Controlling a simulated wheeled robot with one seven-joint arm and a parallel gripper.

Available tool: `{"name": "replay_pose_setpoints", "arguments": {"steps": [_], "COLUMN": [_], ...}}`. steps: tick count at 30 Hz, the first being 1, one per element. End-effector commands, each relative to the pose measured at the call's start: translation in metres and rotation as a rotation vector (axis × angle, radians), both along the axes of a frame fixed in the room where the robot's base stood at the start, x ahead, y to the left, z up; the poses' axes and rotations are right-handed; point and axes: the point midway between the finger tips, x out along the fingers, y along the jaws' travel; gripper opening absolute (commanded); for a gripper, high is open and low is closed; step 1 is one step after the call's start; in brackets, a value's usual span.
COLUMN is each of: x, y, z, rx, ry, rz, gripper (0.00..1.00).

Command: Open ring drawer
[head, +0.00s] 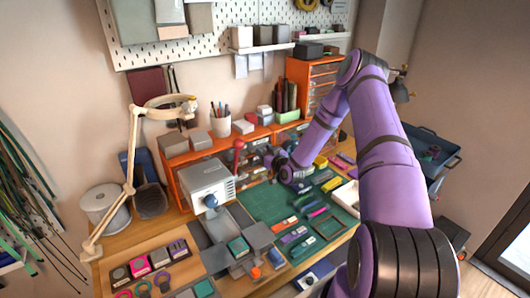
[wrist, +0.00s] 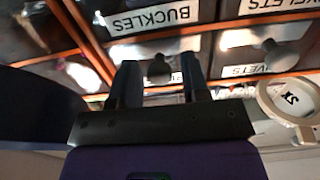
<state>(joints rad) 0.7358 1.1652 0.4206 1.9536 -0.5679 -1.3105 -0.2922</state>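In the wrist view the picture is upside down. My gripper (wrist: 158,72) has its two fingers apart, with a dark drawer knob (wrist: 158,68) showing between them and gaps on both sides. The drawer front behind the fingers has a white label (wrist: 176,77) that is mostly hidden, so I cannot read it as rings. Neighbouring drawers are labelled BUCKLES (wrist: 155,18), RIVETS (wrist: 262,66) and one ending in YELETS (wrist: 285,5). In the head view my gripper (head: 268,160) is at the orange drawer unit (head: 258,138) at the back of the bench. No drawer visibly stands out.
A grey machine (head: 207,185) with a red-knobbed lever (head: 238,145) stands left of my gripper. A green mat (head: 275,203) with several small coloured items lies in front. A taller orange drawer unit (head: 300,75) stands behind. A round magnifier-like ring (wrist: 290,100) is at right in the wrist view.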

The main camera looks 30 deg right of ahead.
Motion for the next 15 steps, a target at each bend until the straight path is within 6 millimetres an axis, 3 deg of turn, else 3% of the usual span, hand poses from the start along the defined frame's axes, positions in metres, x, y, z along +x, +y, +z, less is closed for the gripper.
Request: {"name": "replay_pose_setpoints", "arguments": {"steps": [1,5,11,15], "x": [0.000,0.000,-0.004,-0.030], "y": [0.000,0.000,0.000,-0.001], "z": [0.000,0.000,0.000,0.000], "rx": [0.000,0.000,0.000,0.000], "ry": [0.000,0.000,0.001,0.002], "rz": [0.000,0.000,0.000,0.000], "gripper": [0.30,0.00,0.00,0.00]}}
